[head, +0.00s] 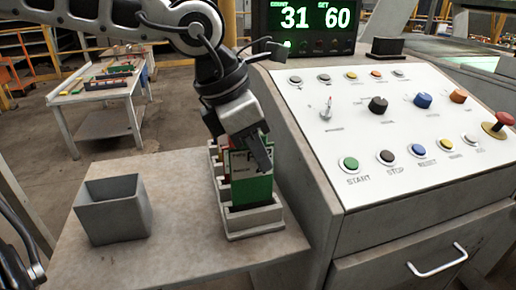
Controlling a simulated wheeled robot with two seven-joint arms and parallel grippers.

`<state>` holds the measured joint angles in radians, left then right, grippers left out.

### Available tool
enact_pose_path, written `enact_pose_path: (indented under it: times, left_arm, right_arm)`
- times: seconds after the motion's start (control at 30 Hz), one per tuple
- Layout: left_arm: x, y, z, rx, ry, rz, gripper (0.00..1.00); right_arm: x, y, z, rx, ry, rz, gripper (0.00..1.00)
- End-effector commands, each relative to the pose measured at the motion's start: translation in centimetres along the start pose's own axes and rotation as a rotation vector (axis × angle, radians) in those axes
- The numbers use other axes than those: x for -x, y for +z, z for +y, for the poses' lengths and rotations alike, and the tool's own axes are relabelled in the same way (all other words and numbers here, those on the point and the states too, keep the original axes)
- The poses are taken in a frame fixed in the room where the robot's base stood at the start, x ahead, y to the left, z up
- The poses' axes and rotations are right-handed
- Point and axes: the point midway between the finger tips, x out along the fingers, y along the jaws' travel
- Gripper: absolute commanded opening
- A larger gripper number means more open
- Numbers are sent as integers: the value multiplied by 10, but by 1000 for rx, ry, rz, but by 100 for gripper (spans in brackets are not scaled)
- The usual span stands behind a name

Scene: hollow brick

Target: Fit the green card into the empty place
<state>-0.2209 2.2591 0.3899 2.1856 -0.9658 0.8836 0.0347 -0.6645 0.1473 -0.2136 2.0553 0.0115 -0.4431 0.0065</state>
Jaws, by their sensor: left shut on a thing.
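The green card (250,190) has a pale printed upper part and a green lower part. It stands roughly upright at the grey card rack (256,222), towards its near end. My left gripper (262,155) reaches down from above and is shut on the card's top right part. The card's lower edge is close to or inside a near slot; I cannot tell how deep it sits. Other cards, with some red showing, stand behind it in the rack, partly hidden by the card and gripper. My right gripper is not in view.
An empty-looking grey bin (113,212) stands left of the rack on the table (185,255). A sloped control panel (400,125) with buttons and knobs rises close on the right, below a counter display (310,22). The table between bin and rack is clear.

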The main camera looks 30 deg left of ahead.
Motion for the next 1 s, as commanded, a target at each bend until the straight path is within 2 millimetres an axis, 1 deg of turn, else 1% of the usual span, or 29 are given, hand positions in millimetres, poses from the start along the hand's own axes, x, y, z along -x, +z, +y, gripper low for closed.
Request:
enact_pose_path:
  times: [0.03,1.0]
  left_arm:
    - [-1,0,0,0,0,-1,0]
    - [-17,-7,0,0,0,-1,0]
  right_arm:
    - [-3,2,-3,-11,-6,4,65]
    - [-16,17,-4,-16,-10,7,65]
